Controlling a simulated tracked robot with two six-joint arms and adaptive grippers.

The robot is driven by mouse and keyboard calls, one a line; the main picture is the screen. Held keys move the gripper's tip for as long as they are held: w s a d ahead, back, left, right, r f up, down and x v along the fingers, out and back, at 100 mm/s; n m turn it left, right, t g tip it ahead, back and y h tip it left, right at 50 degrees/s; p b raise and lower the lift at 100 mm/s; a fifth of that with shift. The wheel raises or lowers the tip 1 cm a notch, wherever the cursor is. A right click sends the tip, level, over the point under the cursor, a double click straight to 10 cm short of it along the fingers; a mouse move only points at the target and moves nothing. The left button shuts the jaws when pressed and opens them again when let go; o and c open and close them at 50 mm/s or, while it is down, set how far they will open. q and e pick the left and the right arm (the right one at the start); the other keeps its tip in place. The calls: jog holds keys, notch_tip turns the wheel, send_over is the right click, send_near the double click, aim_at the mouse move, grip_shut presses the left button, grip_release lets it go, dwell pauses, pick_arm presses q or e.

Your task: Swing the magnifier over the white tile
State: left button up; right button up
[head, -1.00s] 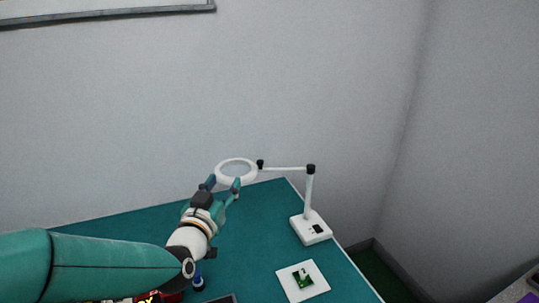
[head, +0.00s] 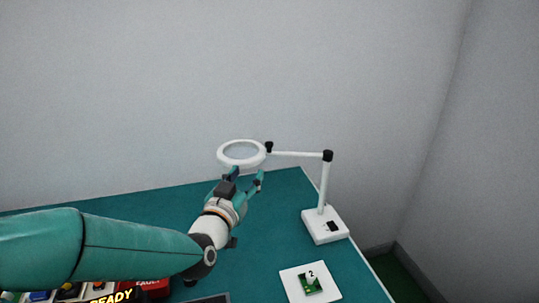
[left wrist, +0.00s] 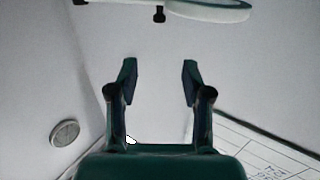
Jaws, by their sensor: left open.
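The magnifier (head: 242,153) is a white ring with a clear lens, held by a jointed white arm on an upright post. Its white base (head: 325,225) stands near the right edge of the green table. The white tile (head: 292,285) lies flat in front of the base, with a small green board (head: 311,284) on it; the ring is not above it. My left gripper (head: 247,178) is open and empty, its fingers pointing up just below the ring in the head view. In the left wrist view the fingers (left wrist: 159,72) are apart and the ring (left wrist: 210,8) shows beyond them. I cannot tell whether they touch.
A red box (head: 152,288) with lettering and other small items lie at the lower left, partly behind my left arm. A dark-edged flat object (head: 208,299) shows at the bottom edge. The green table (head: 265,215) is clear between my gripper and the lamp base. A wall stands behind.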

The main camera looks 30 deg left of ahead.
pick_arm(q)
jog(key=f, duration=0.1)
jog(key=p, duration=0.6)
send_near(268, 146)
jog(key=x, duration=0.9)
jog(key=shift+w, duration=0.2)
jog(key=shift+w+a, duration=0.2)
jog(key=shift+w, duration=0.25)
grip_shut()
